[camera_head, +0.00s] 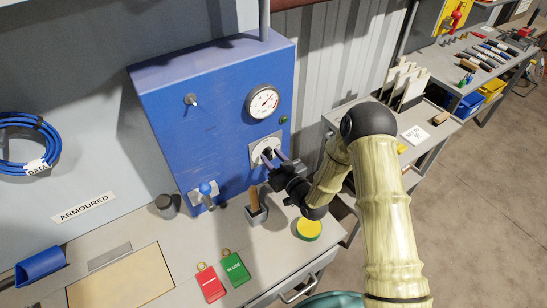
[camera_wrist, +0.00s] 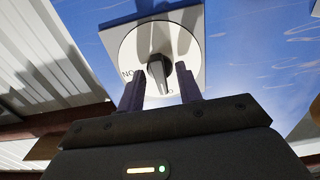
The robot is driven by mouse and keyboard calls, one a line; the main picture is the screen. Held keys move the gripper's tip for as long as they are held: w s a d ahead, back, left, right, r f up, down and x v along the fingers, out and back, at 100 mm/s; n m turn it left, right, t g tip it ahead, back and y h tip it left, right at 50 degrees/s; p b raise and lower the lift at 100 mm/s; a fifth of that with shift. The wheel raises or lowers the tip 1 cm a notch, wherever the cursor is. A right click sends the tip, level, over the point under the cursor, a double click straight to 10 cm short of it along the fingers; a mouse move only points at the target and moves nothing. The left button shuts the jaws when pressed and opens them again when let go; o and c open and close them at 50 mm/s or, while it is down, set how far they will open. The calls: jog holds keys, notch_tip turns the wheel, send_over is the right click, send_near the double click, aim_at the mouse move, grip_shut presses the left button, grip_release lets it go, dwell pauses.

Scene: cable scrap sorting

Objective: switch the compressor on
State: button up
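The compressor is a blue box (camera_head: 200,110) standing against the wall at the back of the bench. A dark rotary knob (camera_head: 267,152) sits on a pale square plate low on its front right. In the wrist view the knob (camera_wrist: 158,72) sits on a white round dial (camera_wrist: 128,52) with lettering at its left that reads like an inverted "ON"; other lettering is partly hidden by a finger. My gripper (camera_head: 275,160) is at the knob. Its two fingers (camera_wrist: 160,88) are open, one on each side of the knob, with gaps visible.
The blue box also carries a round gauge (camera_head: 262,102), a small toggle (camera_head: 191,99), a green button (camera_head: 283,119) and a blue-knobbed lever (camera_head: 205,190). Below my gripper stand a small holder with a wooden handle (camera_head: 255,200) and a yellow-topped round tin (camera_head: 308,229). Red and green tags (camera_head: 235,268) lie in front.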

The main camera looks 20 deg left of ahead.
grip_shut()
jog(key=shift+f+m+b, duration=0.1)
jog(key=shift+m+b, duration=0.35)
jog(key=shift+m, duration=0.05)
jog(key=m+b, duration=0.2)
jog(key=shift+d+f+m, duration=0.1)
jog(key=shift+m, duration=0.3)
jog(key=m+b, duration=0.2)
jog(key=m, duration=0.3)
jog(key=shift+b, duration=0.4)
jog(key=m+b, duration=0.1)
jog(key=m, duration=0.4)
jog(key=m+b, duration=0.1)
jog(key=m, duration=0.3)
jog(key=shift+m, duration=0.3)
